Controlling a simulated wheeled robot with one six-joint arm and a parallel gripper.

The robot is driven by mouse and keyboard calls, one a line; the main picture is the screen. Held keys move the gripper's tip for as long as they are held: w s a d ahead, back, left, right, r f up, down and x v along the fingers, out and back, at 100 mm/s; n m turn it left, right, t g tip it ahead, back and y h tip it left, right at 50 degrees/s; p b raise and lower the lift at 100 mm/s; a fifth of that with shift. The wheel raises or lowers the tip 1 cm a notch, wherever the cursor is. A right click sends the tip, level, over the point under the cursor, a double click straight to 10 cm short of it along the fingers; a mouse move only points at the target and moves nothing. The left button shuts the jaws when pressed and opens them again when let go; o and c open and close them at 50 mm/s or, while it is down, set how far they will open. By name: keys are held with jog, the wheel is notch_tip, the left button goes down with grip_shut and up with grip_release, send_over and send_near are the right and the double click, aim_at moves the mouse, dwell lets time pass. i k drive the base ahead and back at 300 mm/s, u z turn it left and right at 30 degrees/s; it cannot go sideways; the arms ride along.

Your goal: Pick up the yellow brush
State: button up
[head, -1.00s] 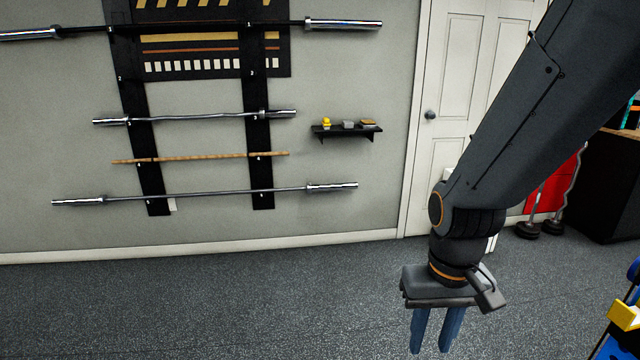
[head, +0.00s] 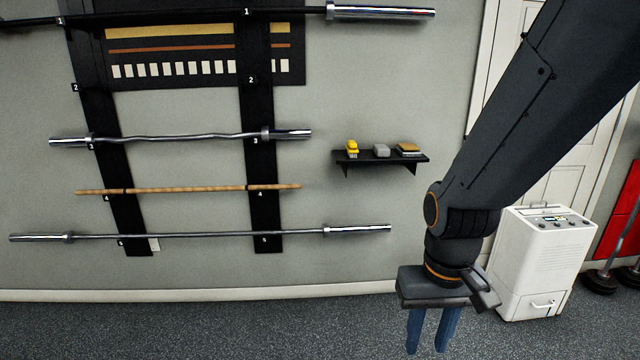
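A small yellow object (head: 351,148), which looks like the yellow brush, sits at the left end of a small black wall shelf (head: 382,158). It is too small to make out in detail. My gripper (head: 428,345) hangs pointing down at the bottom of the head view, right of and below the shelf and nearer to me. Its two blue fingers are apart with nothing visible between them; the fingertips are close to the picture's lower edge.
A grey block (head: 381,150) and a brown-topped item (head: 409,149) share the shelf. A wall rack (head: 264,200) holds several bars on the left. A white dehumidifier-like unit (head: 545,265) stands on the right before a door (head: 500,45). The floor (head: 200,330) below the rack is clear.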

aim_at(351, 147)
jog(key=u, duration=0.2)
jog(key=i, duration=1.75)
jog(key=u, duration=0.2)
